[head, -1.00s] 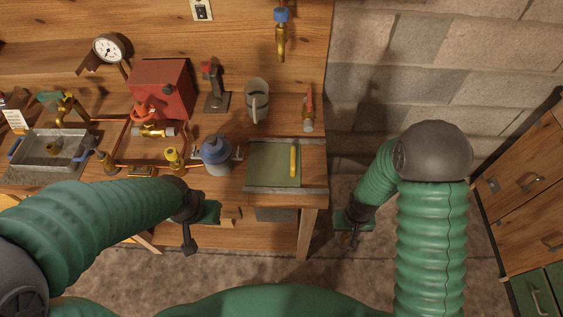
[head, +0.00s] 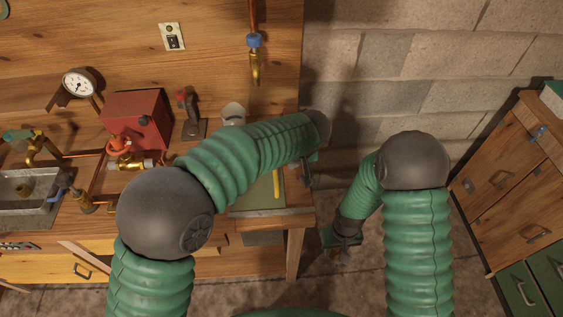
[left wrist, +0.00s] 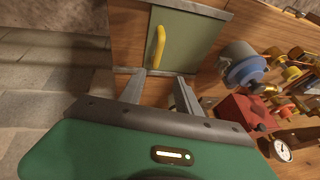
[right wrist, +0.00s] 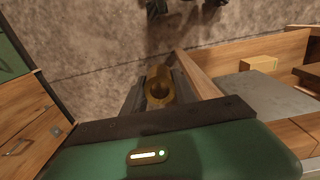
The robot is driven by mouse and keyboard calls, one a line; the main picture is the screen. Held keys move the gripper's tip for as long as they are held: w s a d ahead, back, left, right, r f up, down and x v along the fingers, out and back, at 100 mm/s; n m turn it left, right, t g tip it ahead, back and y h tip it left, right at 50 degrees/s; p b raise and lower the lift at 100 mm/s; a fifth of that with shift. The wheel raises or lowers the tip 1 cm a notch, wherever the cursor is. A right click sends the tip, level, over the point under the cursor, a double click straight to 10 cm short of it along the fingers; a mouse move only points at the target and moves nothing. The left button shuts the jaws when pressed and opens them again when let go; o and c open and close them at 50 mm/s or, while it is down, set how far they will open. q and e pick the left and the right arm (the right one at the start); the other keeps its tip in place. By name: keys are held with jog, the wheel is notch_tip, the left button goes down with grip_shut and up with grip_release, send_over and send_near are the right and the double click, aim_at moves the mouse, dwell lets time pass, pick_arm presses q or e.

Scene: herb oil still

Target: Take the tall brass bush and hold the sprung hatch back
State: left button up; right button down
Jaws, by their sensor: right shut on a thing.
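The green hatch (left wrist: 191,42) lies closed in the bench top, with a yellow handle (left wrist: 155,48) on it. In the head view my left arm hides much of the hatch, but the handle (head: 276,185) shows. My left gripper (left wrist: 163,92) is open and empty, its two fingers apart just short of the handle and the hatch's metal edge strip. It shows small in the head view (head: 308,178). My right gripper (right wrist: 157,92) is shut on the brass bush (right wrist: 159,86), a hollow ring-ended piece. In the head view it hangs off the bench's right end (head: 342,245).
A blue-topped grey vessel (left wrist: 243,68) stands beside the hatch. A red box (head: 138,118), brass valves and a gauge (head: 79,84) crowd the bench to the left. A wooden cabinet (head: 505,185) stands at right. Floor is clear between bench and cabinet.

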aim_at(277, 173)
pick_arm(q)
jog(key=x, duration=1.1)
jog(key=shift+d+f, duration=0.1)
jog(key=shift+d, duration=0.3)
jog(key=shift+w+a+f, duration=0.15)
jog(key=shift+a+f, duration=0.05)
jog(key=shift+f, duration=0.15)
jog(key=shift+d, duration=0.1)
jog(key=shift+d, duration=0.2)
jog(key=c, duration=0.4)
grip_shut()
jog(key=shift+a, duration=0.2)
jog(key=shift+d, duration=0.1)
